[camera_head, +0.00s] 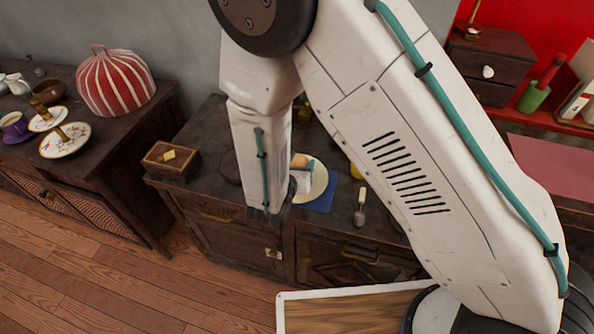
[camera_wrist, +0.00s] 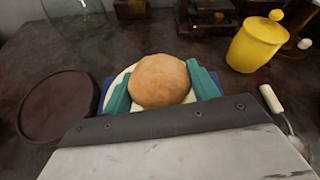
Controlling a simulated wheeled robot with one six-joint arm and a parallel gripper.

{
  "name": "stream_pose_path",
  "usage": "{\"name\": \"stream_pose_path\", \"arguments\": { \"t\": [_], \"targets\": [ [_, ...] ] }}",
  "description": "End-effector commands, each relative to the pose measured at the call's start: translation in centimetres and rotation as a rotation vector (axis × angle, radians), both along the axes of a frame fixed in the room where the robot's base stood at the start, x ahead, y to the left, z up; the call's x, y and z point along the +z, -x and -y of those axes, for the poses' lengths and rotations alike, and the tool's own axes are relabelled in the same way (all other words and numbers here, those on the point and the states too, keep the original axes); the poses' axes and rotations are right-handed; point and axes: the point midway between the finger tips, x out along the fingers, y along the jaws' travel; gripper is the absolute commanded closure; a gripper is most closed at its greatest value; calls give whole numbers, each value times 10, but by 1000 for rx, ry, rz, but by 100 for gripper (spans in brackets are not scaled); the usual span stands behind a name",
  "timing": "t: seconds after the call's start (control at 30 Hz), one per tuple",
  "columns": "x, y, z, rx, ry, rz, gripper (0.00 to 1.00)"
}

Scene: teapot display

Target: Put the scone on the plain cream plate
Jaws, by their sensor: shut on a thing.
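The scone (camera_wrist: 160,80) is a round golden-brown bun between the teal fingers of my gripper (camera_wrist: 162,86), which is shut on it. It also shows partly past my arm in the head view (camera_head: 299,160). The cream plate (camera_head: 319,182) lies on a blue napkin (camera_head: 325,200) on the dark cabinet. In the wrist view the plate's edge (camera_wrist: 116,84) shows behind and beside the fingers. The scone is over the plate; I cannot tell whether it touches it. My arm and gripper hide part of the plate.
A dark round board (camera_wrist: 57,106) lies left of the plate. A yellow lidded pot (camera_wrist: 257,45) stands to the right, with a spoon (camera_head: 360,206) nearby. A wooden box (camera_head: 171,160) sits at the cabinet's left end. A glass vessel (camera_wrist: 82,20) stands behind.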

Motion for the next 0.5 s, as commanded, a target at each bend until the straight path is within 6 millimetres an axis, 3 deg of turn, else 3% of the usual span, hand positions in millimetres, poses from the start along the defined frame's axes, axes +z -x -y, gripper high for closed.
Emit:
{"name": "stream_pose_path", "arguments": {
  "t": [0.07, 0.27, 0.5],
  "targets": [
    [-1, -11, 1, -4, -1, 1, 64],
    [-33, -8, 0, 0, 2, -1, 64],
    [-36, -8, 0, -1, 1, 1, 64]
  ]
}}
